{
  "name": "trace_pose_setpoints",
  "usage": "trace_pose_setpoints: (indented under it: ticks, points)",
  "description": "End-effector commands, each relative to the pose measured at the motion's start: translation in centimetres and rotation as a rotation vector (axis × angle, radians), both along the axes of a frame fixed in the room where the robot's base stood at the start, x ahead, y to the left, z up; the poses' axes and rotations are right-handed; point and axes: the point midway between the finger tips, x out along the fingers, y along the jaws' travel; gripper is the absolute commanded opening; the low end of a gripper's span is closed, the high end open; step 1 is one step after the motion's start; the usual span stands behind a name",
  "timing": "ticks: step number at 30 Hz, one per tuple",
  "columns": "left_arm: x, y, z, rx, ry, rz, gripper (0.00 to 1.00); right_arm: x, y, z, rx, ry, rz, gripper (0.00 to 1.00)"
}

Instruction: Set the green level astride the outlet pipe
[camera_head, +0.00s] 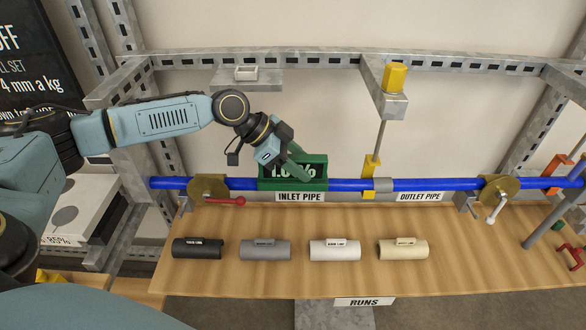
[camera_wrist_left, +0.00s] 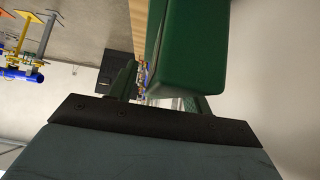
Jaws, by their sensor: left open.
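The green level (camera_head: 320,168) sits at the blue inlet pipe (camera_head: 238,184), above the INLET PIPE label, its display partly covered by my gripper and reading about 1.0%. My left gripper (camera_head: 298,168) is open, its green fingers reaching down to the level from above. In the left wrist view the level is a large green block (camera_wrist_left: 188,55) close to the open fingers (camera_wrist_left: 160,95). Whether the fingers touch it I cannot tell. The blue outlet pipe (camera_head: 440,184) lies to the right, past a grey coupling (camera_head: 383,185), with its top bare. My right gripper does not show.
Brass clamps (camera_head: 207,188) (camera_head: 498,190) hold the pipes. Black, grey, white and cream pipe pieces (camera_head: 265,250) lie on the wooden shelf (camera_head: 480,260). A metal rail (camera_head: 300,60) runs above.

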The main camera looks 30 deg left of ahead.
Motion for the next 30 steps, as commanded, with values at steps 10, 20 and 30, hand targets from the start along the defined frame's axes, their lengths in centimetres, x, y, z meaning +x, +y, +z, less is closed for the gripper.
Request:
trace_pose_setpoints:
  ticks: [10, 20, 30]
  points:
    - [0.0, 0.0, 0.0, 0.000, 0.001, 0.001, 0.22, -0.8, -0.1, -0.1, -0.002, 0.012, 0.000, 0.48]
    - [0.0, 0.0, 0.1, -0.001, 0.000, 0.001, 0.00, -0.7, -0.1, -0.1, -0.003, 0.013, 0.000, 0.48]
    - [0.1, 0.0, 3.6, -0.001, -0.006, 0.000, 0.00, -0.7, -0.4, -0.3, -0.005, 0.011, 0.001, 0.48]
